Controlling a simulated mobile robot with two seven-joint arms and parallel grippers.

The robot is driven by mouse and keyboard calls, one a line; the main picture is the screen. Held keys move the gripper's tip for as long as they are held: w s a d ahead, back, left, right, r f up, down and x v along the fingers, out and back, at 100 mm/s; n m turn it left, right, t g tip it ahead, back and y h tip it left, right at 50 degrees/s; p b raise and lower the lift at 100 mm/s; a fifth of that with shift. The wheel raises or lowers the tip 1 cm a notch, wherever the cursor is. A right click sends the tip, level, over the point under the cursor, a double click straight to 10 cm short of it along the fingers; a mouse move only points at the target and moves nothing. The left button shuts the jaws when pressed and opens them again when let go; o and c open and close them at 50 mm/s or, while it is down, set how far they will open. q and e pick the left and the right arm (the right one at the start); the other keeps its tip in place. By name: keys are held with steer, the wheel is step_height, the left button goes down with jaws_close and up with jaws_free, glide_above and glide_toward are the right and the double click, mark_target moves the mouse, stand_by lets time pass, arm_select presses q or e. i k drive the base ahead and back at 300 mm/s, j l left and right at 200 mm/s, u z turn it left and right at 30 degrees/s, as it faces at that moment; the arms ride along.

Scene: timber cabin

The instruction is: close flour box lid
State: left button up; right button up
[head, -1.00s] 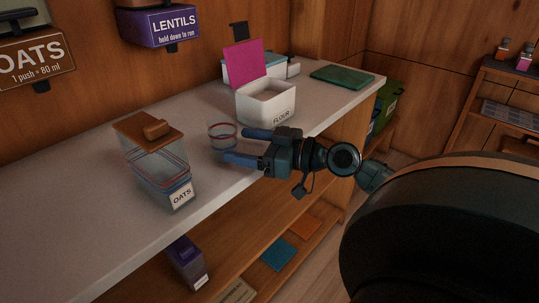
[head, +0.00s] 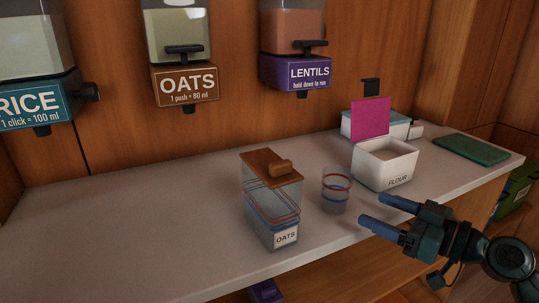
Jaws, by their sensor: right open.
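The flour box (head: 385,168) is a white open box labelled FLOUR, standing on the counter right of the middle. Its magenta lid (head: 370,118) stands upright at the back edge, so the box is open. My right gripper (head: 372,211) is in front of the box and a little below it in the picture, with its two blue fingers apart and empty, pointing left. It appears apart from the box. My left gripper is out of view.
A clear measuring cup with red and blue bands (head: 336,190) stands just left of the flour box. The oats container (head: 271,208) with a brown lid is further left. A teal-lidded white box (head: 408,128) stands behind, and a green mat (head: 470,149) lies right. The left counter (head: 120,225) is clear.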

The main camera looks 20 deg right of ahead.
mark_target(369, 118)
steer(key=k+l, duration=0.7)
steer(key=k, duration=0.2)
